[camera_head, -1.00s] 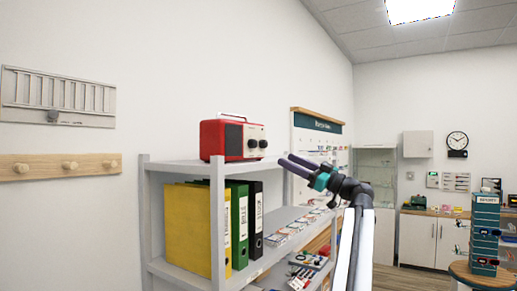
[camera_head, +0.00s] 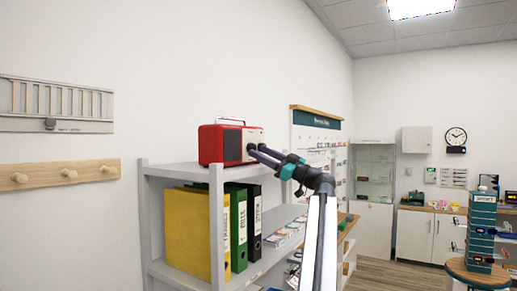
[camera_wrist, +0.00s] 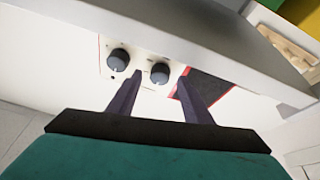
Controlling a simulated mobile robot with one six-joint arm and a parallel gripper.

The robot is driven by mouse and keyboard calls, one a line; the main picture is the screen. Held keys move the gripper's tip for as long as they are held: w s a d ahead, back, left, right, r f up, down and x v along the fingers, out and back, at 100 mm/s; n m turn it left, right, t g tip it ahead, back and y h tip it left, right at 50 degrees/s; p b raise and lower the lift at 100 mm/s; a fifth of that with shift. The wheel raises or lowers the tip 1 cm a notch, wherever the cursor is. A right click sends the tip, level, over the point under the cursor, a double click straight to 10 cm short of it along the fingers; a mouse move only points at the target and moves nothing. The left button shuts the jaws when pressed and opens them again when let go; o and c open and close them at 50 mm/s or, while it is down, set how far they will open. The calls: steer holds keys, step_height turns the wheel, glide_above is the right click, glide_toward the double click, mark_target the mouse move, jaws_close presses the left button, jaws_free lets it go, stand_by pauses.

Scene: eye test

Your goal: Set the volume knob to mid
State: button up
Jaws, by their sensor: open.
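A red radio (camera_head: 222,143) with a dark speaker face stands on the top of the grey shelf unit. In the wrist view its pale front panel carries two round dark knobs, one on the right (camera_wrist: 160,72) and one on the left (camera_wrist: 117,60). No label tells which is the volume knob, and I cannot read their settings surely. My gripper (camera_head: 251,150) is open at the radio's front. In the wrist view its fingertips (camera_wrist: 159,79) lie either side of the right knob; contact cannot be told. In the head view the fingers largely hide the knobs.
The grey shelf (camera_head: 182,170) has its edge close to my fingers, across the top of the wrist view. Yellow, green and black binders (camera_head: 196,230) stand on the level below. A wooden peg rail (camera_head: 70,173) hangs at left.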

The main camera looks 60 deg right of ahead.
steer(key=shift+x, duration=0.9)
steer(key=c, duration=0.9)
steer(key=shift+d, duration=0.35)
steer(key=shift+c, duration=0.9)
steer(key=shift+a, duration=0.3)
